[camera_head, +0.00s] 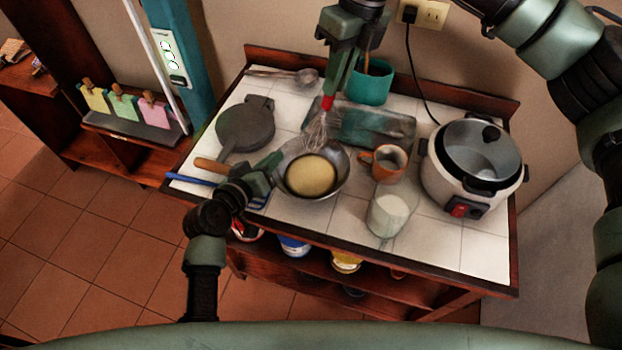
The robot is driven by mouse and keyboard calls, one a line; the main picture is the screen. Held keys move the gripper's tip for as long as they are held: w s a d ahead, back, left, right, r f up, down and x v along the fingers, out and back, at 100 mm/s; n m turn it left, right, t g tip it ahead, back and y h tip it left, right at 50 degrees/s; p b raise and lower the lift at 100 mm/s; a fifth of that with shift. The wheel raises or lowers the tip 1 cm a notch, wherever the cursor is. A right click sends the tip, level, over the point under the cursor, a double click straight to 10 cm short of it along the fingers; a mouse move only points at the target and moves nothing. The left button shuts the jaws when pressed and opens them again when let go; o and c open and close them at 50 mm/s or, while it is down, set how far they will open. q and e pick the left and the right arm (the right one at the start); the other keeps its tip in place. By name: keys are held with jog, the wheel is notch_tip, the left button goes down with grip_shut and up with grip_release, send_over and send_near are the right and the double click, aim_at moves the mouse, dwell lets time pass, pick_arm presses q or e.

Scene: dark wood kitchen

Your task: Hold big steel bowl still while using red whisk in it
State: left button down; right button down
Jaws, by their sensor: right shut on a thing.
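The big steel bowl (338,180) stands on the white tiled table with a pale yellow mix (311,175) in it. My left gripper (268,174) is at the bowl's left rim; whether its fingers touch or grip the rim is unclear. My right gripper (329,88) comes down from above and is shut on the red whisk (320,130). Only a short piece of the red handle shows below the fingers. The whisk's wire end points down over the bowl's far rim, above the mix; I cannot tell if it touches the bowl.
An orange mug (384,164) and a glass of white liquid (387,213) stand right of the bowl. A rice cooker (449,184) is further right. A dark pan (245,126) lies left, a green tray (375,125) and teal pot (371,85) behind.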

jog(key=shift+r, duration=0.25)
dwell(0.3)
jog(key=shift+a+v, duration=0.2)
jog(key=shift+v, duration=0.8)
jog(key=shift+a+v, duration=0.2)
jog(key=shift+v, duration=0.75)
jog(key=shift+r, duration=0.1)
pick_arm(q)
jog(key=c, duration=1.5)
grip_release()
jog(key=shift+c, duration=0.2)
